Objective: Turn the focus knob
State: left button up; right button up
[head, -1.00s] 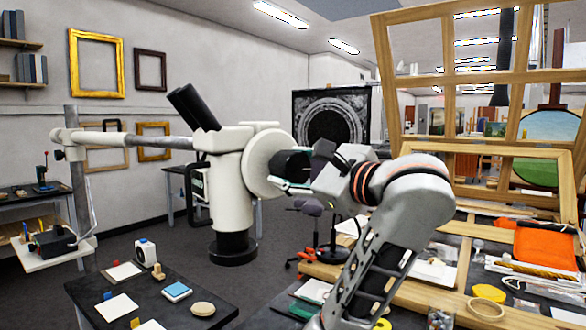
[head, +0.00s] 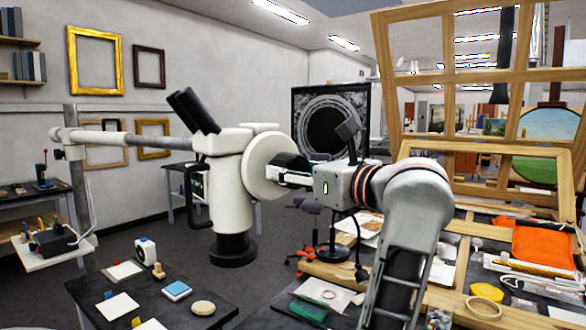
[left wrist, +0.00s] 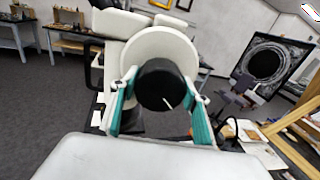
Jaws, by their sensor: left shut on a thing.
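The white microscope (head: 233,190) stands in the middle of the head view, with twin black eyepieces (head: 193,110) and a large round white side housing (head: 262,165). In the left wrist view, the black round focus knob (left wrist: 162,80) sticks out from the white housing and bears a short white line on its face. My left gripper (head: 287,170) reaches it from the right. In the left wrist view its teal-padded fingers (left wrist: 160,100) stand on both sides of the knob and are shut on it. In the head view the fingers mostly hide the knob. My right gripper is not in view.
A horizontal boom (head: 130,140) runs left from the microscope to a post. A dark low table (head: 150,290) with small items stands at the front left. A cluttered bench with wooden frames (head: 470,180) fills the right. Bare floor lies around the microscope.

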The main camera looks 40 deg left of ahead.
pick_arm(q)
jog(key=shift+m, duration=0.3)
jog(key=o, duration=1.1)
jog(key=shift+r, duration=0.1)
notch_tip(320, 180, up, 10)
jog(key=shift+f, duration=0.1)
dwell(1.1)
